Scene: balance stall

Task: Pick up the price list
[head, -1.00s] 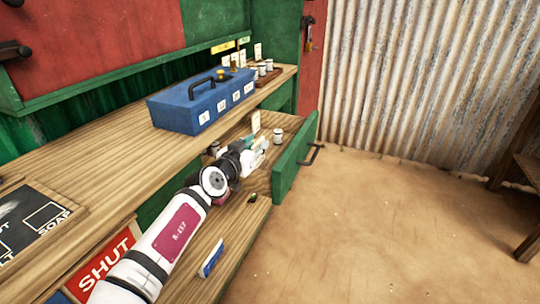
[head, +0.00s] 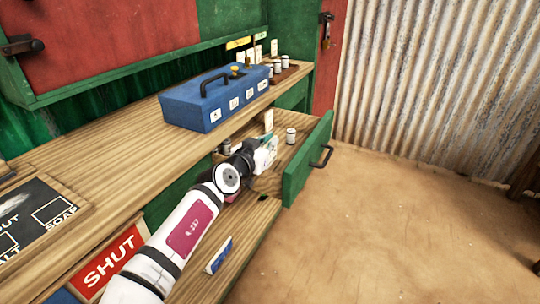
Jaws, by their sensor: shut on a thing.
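My gripper (head: 266,154) is low inside the open green drawer (head: 308,158), seen small and from behind my arm. It is shut on a thin, pale thing with some teal at its edge. This looks like the price list, but the fingers and wrist hide most of it and no writing can be read. A white upright card (head: 268,121) stands just behind the gripper in the drawer. I cannot tell if it touches what I hold.
White jars (head: 291,135) stand in the drawer close to my gripper. A blue cash box (head: 215,100) sits on the wooden counter (head: 120,150) above. A blue-and-white block (head: 218,255) lies on the lower shelf. The dirt floor (head: 390,230) at right is clear.

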